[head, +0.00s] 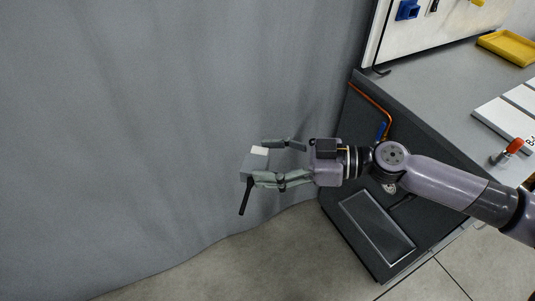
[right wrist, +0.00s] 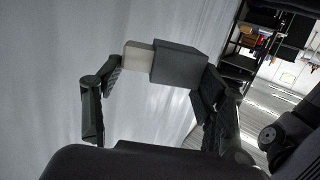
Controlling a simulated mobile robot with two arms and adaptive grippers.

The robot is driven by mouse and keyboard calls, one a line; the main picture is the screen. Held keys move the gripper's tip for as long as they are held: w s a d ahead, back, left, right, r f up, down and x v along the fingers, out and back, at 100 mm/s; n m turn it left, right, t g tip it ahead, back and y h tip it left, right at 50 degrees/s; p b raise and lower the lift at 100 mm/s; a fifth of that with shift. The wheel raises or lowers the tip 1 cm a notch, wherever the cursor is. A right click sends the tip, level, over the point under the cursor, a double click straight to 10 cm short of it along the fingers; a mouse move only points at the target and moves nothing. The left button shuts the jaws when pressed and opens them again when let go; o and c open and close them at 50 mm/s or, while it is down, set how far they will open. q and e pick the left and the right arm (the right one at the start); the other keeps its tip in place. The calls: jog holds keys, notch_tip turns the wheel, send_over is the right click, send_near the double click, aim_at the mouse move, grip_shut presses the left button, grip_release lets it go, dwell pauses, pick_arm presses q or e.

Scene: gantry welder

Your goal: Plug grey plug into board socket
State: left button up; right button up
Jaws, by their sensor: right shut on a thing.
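The grey plug (head: 257,166) is a boxy grey block with a whitish part on one side and a black cable or stub hanging below. My right gripper (head: 268,164) is shut on it and holds it in the air in front of the grey curtain. In the right wrist view the plug (right wrist: 178,64) sits between the fingertips, its pale part to the left. A pale upright board (head: 440,28) stands at the top right, with a blue fitting (head: 408,10) and a small dark one on it. I cannot tell which is the socket. My left gripper is out of view.
The curtain (head: 150,120) fills the left; floor shows below.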

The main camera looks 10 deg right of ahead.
jog(key=shift+s+d+f+n+g, duration=0.1)
jog(key=shift+d+f+n+g, duration=0.1)
jog(key=shift+n+g, duration=0.25)
jog(key=shift+d+f+n+g, duration=0.1)
jog(key=shift+f+n+g, duration=0.15)
jog(key=shift+g, duration=0.3)
jog(key=shift+a, duration=0.15)
